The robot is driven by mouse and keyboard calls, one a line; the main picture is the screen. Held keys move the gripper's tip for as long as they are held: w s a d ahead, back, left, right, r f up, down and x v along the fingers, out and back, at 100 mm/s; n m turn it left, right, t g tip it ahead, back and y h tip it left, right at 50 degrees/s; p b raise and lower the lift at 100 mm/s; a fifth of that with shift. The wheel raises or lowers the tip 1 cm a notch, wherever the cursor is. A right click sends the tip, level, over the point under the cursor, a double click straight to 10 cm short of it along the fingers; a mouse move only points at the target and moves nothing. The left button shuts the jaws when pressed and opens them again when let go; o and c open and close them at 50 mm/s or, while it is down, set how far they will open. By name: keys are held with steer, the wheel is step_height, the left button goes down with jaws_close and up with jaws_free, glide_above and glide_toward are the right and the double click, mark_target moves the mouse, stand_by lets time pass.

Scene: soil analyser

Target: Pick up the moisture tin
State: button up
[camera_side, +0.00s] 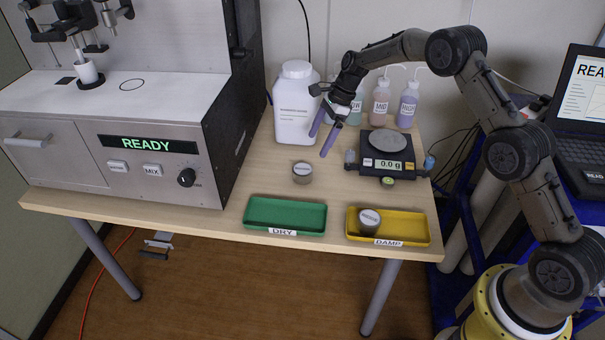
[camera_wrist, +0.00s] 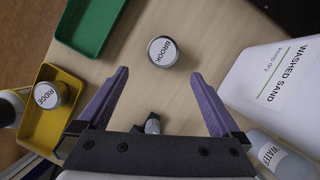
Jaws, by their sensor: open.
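Two small round tins with pale lids are in view. One, labelled BROOK in the wrist view (camera_wrist: 162,51), stands on bare table; it also shows in the side view (camera_side: 302,173). The other, labelled RIDGE (camera_wrist: 48,95), sits in the yellow tray marked DAMP (camera_side: 415,230), at its left end in the side view (camera_side: 369,220). My gripper (camera_side: 320,145) is open and empty above the table, above and right of the BROOK tin in the side view. In the wrist view, that tin lies ahead of and between the purple fingertips (camera_wrist: 160,73), not touching them.
A green tray marked DRY (camera_side: 285,216) lies at the front edge. A white WASHED SAND jug (camera_side: 296,105) stands close behind my gripper. A scale reading 0.0 g (camera_side: 388,155) and several bottles (camera_side: 380,98) are to the right. The analyser (camera_side: 150,170) reads READY.

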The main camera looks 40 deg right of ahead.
glide_above(303, 169)
steer(key=s+d, duration=0.1)
steer(key=d, duration=0.1)
step_height(303, 169, down, 6)
steer(key=shift+s+r, duration=0.15)
steer(key=shift+r, duration=0.05)
steer(key=shift+w+x, duration=0.1)
steer(key=shift+x, duration=1.4)
steer(key=shift+w+x, duration=0.15)
steer(key=shift+x, duration=1.3)
steer(key=shift+d, duration=0.1)
steer(key=c, duration=1.4)
